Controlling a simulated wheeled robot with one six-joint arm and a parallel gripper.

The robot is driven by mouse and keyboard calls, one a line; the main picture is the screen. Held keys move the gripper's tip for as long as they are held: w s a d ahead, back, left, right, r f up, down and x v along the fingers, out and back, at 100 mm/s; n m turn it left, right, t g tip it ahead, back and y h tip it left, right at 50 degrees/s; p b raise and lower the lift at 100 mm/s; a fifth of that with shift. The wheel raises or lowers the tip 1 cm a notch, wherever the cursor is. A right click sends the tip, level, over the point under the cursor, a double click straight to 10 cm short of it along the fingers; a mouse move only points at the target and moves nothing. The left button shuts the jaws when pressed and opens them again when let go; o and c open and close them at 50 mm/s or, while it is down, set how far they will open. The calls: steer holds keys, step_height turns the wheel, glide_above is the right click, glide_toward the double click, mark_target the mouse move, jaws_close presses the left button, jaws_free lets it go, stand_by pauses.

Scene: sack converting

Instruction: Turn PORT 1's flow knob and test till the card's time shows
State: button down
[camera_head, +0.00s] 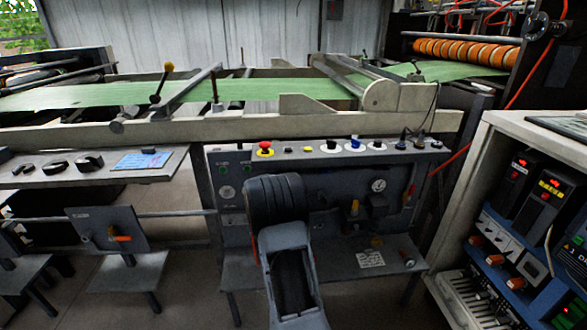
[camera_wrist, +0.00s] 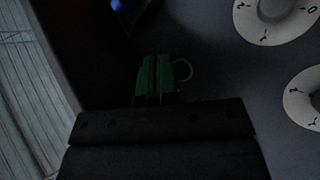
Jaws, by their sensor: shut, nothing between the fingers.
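My gripper (camera_wrist: 154,78) shows in the dark wrist view as two green fingers side by side, shut with nothing between them. In the head view its tip is hidden behind my arm. Two white numbered dial faces (camera_wrist: 277,18) (camera_wrist: 305,100) lie to its right in the wrist view, apart from it. The head view shows white-based knobs (camera_head: 331,146) and a blue knob (camera_head: 354,144) along the panel's top ledge. A white card (camera_head: 370,259) lies on the lower shelf, its print too small to read. I cannot tell which knob is PORT 1's.
A red button (camera_head: 265,149) sits at the ledge's left and a round gauge (camera_head: 378,185) on the panel face. A blue card (camera_head: 141,160) lies on the left console. A cabinet with red displays (camera_head: 549,184) stands at right. Green sheet (camera_head: 180,93) runs above.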

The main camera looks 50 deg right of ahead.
steer(key=shift+s+a+p, duration=0.5)
steer(key=shift+s+a, duration=1.05)
steer(key=shift+s, duration=0.25)
